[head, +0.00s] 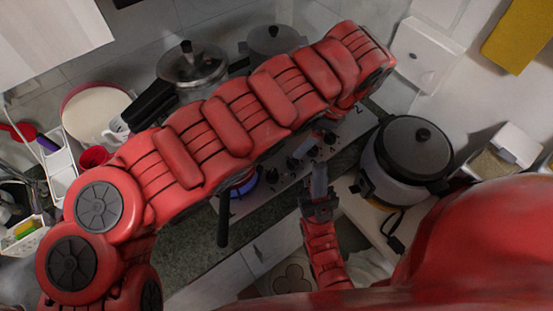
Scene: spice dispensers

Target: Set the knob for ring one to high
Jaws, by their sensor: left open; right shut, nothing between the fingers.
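The stove's front panel (284,190) runs diagonally through the middle, with several dark knobs. One knob (271,176) shows clearly at the lower left end, and another (330,138) at the upper right. I cannot read their settings or tell which serves ring one. A blue flame (244,186) burns beside the panel under my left arm. My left gripper (301,152) is open, partly hidden below its forearm, close to the middle knobs. I cannot tell whether it touches one. My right gripper (319,180) is shut and empty, pointing up toward the panel from below.
A lidded pot (192,65) and a grey pot (272,40) stand behind my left forearm. A rice cooker (407,155) is close to the right of my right gripper. A dark pan handle (224,215) juts over the counter front. Red cup (94,157) at left.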

